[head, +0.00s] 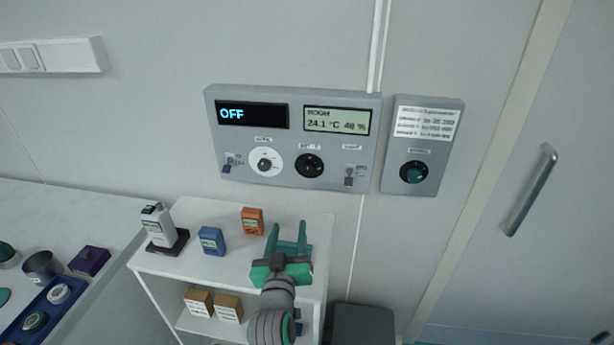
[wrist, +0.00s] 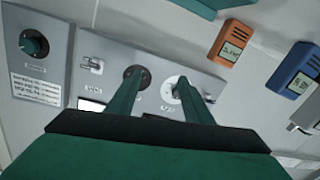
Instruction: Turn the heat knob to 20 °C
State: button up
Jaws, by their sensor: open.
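A grey control panel (head: 293,183) is on the wall. Its left display (head: 252,115) reads OFF; its right display (head: 336,120) reads ROOM, 24.1 °C and about 48 %. Below are a knob on a white dial (head: 266,162) and a black knob (head: 309,165); their small labels are hard to read, so I cannot tell which is the heat knob. My gripper (head: 287,232) is open and empty, below the panel in the head view. In the wrist view, its fingers (wrist: 157,84) partly overlap the black knob (wrist: 135,72) and white dial (wrist: 170,88); contact is not visible.
Small toggles (head: 228,165) (head: 349,177) flank the knobs. A second panel (head: 397,125) holds a teal knob (head: 413,172). A door handle (head: 529,190) is at right.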

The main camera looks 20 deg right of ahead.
jog(key=m+h, duration=0.1)
jog(key=h, duration=0.1)
send_near(308, 172)
jog(key=s+a, duration=0.2)
jog(key=shift+m+g, duration=0.3)
jog(key=x, duration=1.1)
jog(key=shift+w+d+r, duration=0.1)
jog(key=shift+d, duration=0.15)
jog(key=shift+c, duration=0.5)
jog(key=c, duration=1)
